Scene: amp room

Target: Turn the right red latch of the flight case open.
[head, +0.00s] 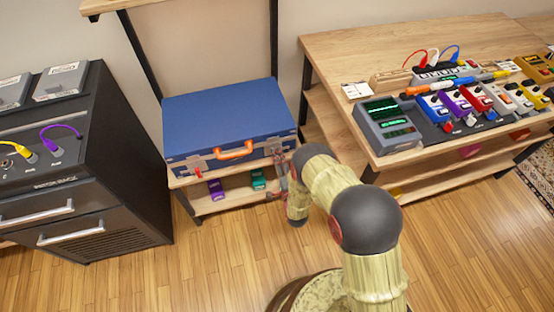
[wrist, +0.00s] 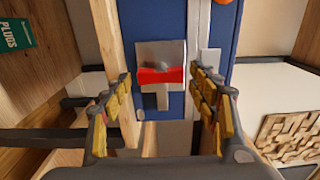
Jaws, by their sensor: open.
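The blue flight case (head: 225,115) lies closed on a wooden shelf, its front facing me, with an orange handle (head: 235,151) in the middle. The left red latch (head: 198,173) shows in the head view. In the wrist view the right red latch (wrist: 158,76) lies crosswise on a grey metal plate (wrist: 159,54) on the blue case. My gripper (head: 279,180) is at the case's front right corner. In the wrist view my gripper (wrist: 163,80) is open, one finger on each side of the red latch, with gaps visible between fingers and latch.
A wooden table (head: 335,48) with several pedals stands to the right, close to my arm. A black cabinet (head: 100,165) stands to the left. Small purple and teal boxes sit on the shelf (head: 232,200) below the case. The floor in front is clear.

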